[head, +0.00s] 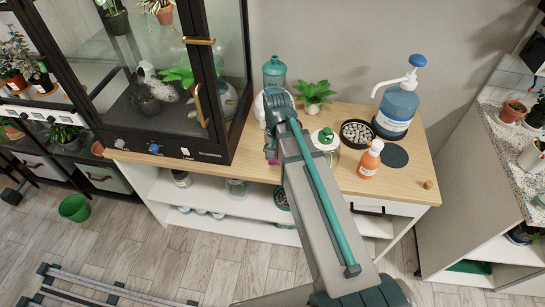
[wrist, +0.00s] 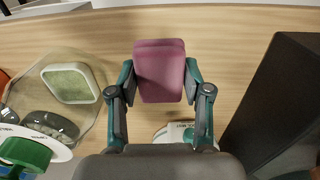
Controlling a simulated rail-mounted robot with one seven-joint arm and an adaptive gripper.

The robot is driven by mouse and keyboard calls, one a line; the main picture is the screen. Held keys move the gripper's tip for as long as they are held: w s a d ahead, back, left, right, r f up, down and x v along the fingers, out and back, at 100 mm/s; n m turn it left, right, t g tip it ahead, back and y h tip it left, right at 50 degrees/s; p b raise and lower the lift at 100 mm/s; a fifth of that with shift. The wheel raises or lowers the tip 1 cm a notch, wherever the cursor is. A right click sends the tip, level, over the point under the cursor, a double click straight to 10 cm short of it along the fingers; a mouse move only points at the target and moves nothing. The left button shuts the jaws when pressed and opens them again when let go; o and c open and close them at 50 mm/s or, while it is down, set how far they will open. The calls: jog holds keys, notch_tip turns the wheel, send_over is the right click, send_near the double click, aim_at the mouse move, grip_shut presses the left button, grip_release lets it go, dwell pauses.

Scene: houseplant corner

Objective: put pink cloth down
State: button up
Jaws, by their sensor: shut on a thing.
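The pink cloth (wrist: 160,68) is a folded, rounded pad in the wrist view, between the two fingers of my gripper (wrist: 160,88). The fingers press on its left and right sides. It is over the pale wooden counter (wrist: 225,50); I cannot tell whether it touches the wood. In the head view, my gripper (head: 272,152) is low over the counter, just right of the black glass cabinet. Only a small pinkish bit of the cloth shows there, and my arm hides most of that spot.
The dark cabinet (head: 225,75) stands close by. A teal-topped bottle (head: 274,70), a small plant (head: 314,93), an orange bottle (head: 370,160) and a blue pump jug (head: 398,105) stand on the counter.

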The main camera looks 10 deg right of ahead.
jog(key=shift+w+a+f+p, duration=0.15)
jog(key=shift+w+f+p, duration=0.1)
jog(key=shift+w+f, duration=0.55)
jog(key=shift+w+a+f+p, duration=0.15)
jog(key=shift+w+f+p, duration=0.05)
jog(key=shift+w+f, duration=0.6)
jog(key=shift+s+f+p, duration=0.15)
jog(key=shift+f+p, duration=0.2)
jog(key=shift+f, duration=0.45)
jog(key=shift+s+f+p, duration=0.1)
jog(key=shift+f+p, duration=0.2)
jog(key=shift+f, duration=0.45)
jog(key=shift+f, duration=0.1)
jog(key=o, duration=1)
jog(key=shift+r+b, duration=1.5)
jog(key=shift+r, duration=4.65)
jog(key=shift+f, duration=0.1)
